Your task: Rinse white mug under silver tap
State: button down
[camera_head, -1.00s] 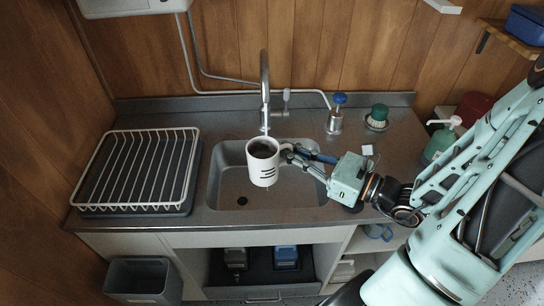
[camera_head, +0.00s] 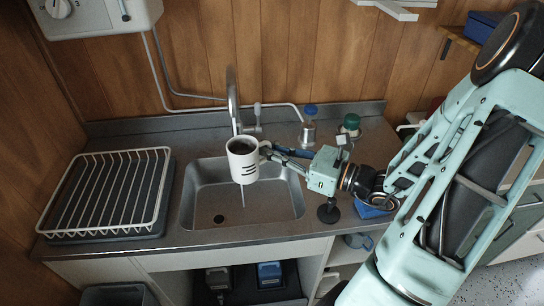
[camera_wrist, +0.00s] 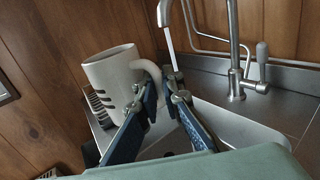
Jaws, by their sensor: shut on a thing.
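The white mug (camera_head: 242,168) with dark marks is held over the sink (camera_head: 283,207), in front of the silver tap (camera_head: 234,103). It is near upright in the head view; its inside looks dark. My gripper (camera_head: 267,152) is shut on the mug's handle from the right. In the wrist view, the mug (camera_wrist: 112,82) is left of my gripper's fingers (camera_wrist: 163,98). A thin water stream (camera_wrist: 171,52) falls from the tap (camera_wrist: 233,45), beside the mug in that view. A thin stream also shows below the mug in the head view (camera_head: 243,196); whether water enters the mug is unclear.
A white dish rack (camera_head: 108,190) stands left of the sink. A blue-topped dispenser (camera_head: 308,130) and a green-topped item (camera_head: 350,126) stand behind my gripper on the right. A wall unit (camera_head: 95,15) hangs at upper left. A pipe runs along the back wall.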

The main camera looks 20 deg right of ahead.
jog(key=w+f+b, duration=0.2)
jog(key=w, duration=0.8)
jog(key=shift+d, duration=0.2)
jog(key=shift+d, duration=0.15)
dwell(0.6)
jog(key=shift+d, duration=0.5)
jog(key=shift+a, duration=0.15)
jog(key=shift+a, duration=0.5)
jog(key=shift+d, duration=0.2)
jog(key=shift+d+p, duration=0.4)
jog(key=shift+d, duration=0.05)
